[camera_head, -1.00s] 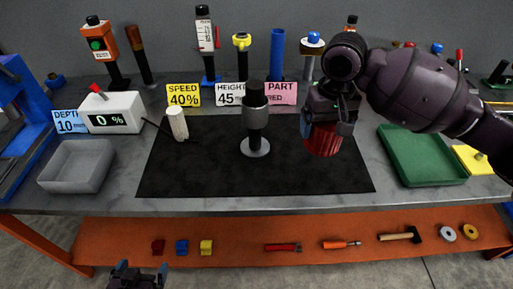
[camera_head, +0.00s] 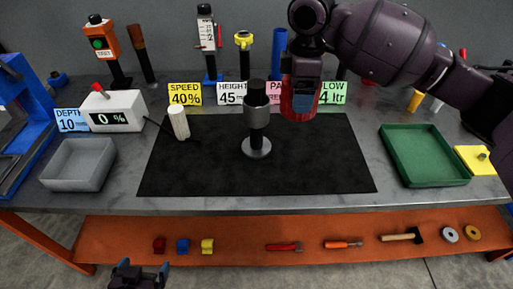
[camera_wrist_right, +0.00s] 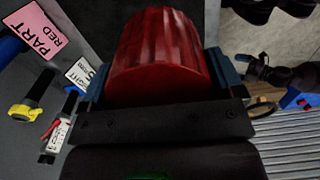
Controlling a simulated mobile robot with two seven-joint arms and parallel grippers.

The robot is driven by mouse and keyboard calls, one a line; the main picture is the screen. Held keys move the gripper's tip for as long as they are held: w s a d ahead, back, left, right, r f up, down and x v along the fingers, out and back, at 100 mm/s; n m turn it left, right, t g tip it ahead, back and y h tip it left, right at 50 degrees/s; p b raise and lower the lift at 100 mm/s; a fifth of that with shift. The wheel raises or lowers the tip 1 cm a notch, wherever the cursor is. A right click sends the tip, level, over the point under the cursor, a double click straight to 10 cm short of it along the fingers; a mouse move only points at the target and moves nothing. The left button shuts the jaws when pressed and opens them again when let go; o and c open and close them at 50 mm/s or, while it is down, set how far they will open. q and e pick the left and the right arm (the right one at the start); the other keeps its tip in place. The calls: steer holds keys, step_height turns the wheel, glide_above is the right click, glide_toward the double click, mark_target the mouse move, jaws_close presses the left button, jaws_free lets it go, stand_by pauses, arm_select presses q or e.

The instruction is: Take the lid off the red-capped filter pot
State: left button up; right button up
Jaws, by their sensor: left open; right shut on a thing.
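A red ribbed piece (camera_head: 299,104), like a cap, is held by my right gripper (camera_head: 301,88) above the back edge of the black mat. In the right wrist view the red piece (camera_wrist_right: 160,55) fills the space between the fingers of my right gripper (camera_wrist_right: 160,80), which is shut on it. I cannot tell whether a pot is attached to it. My left gripper (camera_head: 138,275) is open and empty at the bottom left, in front of the bench.
A black and grey post on a round foot (camera_head: 257,148) stands on the black mat (camera_head: 200,175). A grey tray (camera_head: 77,178) is at left, a green tray (camera_head: 425,165) at right. Cards, including a green one (camera_head: 332,93), and upright tools line the back. The mat's right half is clear.

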steer(key=f+n, duration=0.7)
steer(key=w+f+n, duration=0.1)
steer(key=f+n, duration=0.5)
steer(key=n, duration=0.2)
steer(key=f+n+b, duration=0.1)
steer(key=f+n, duration=0.6)
steer(key=n, duration=0.1)
steer(key=shift+w+a+f, duration=0.15)
steer(key=shift+f, duration=0.15)
stand_by(0.6)
steer(key=shift+f, duration=0.1)
steer(key=o, duration=0.8)
